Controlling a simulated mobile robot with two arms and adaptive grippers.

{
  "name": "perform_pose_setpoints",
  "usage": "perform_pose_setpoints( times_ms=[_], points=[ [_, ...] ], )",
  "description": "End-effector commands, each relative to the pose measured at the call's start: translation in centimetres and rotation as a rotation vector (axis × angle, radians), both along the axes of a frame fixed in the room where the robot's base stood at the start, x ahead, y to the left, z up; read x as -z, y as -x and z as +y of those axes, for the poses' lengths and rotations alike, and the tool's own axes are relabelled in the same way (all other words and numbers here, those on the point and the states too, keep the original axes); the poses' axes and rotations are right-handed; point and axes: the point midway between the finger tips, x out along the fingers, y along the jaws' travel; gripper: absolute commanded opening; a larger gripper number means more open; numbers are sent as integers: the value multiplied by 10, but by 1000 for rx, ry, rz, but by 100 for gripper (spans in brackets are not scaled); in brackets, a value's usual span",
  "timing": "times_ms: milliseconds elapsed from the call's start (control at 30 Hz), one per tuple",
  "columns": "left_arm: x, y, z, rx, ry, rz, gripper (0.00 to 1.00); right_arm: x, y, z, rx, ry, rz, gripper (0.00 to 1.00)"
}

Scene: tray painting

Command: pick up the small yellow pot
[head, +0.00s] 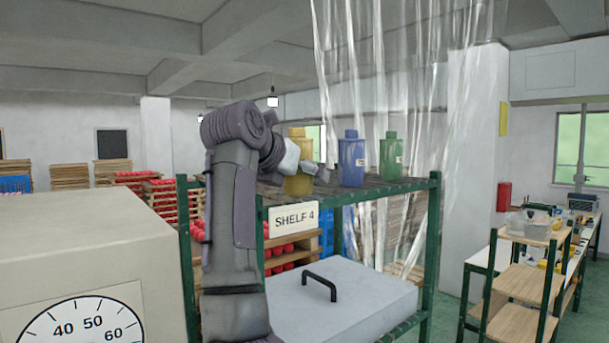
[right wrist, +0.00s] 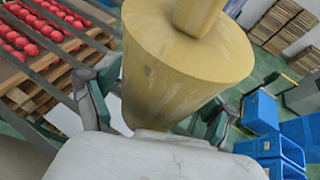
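The small yellow pot (head: 299,180) stands at the left of a row of three on the top board of the shelf marked SHELF 4. My right gripper (head: 318,173) is at the pot and covers part of its front. In the right wrist view the yellow pot (right wrist: 190,55) fills the middle, and the fingers of my right gripper (right wrist: 155,105) lie on either side of it. The pot hides the fingertips, so I cannot tell whether they press on it or stand apart. My left gripper is not in view.
A blue pot (head: 351,160) and a green pot (head: 391,156) stand to the right on the same board. A grey lidded box (head: 345,295) with a black handle sits on the board below. A large beige scale (head: 90,250) stands at the left. Clear plastic strips hang behind.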

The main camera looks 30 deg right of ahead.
Motion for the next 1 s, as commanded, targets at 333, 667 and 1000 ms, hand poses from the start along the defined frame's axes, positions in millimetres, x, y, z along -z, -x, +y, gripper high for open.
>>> perform_pose_setpoints(
  times_ms=[333,667,1000],
  points=[
    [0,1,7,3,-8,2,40,-2,1,1,0,3,-4,39],
    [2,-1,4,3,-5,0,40,-4,0,0,0,-1,0,40],
    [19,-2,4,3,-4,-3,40,-44,5,-1,0,2,-8,40]
  ],
)
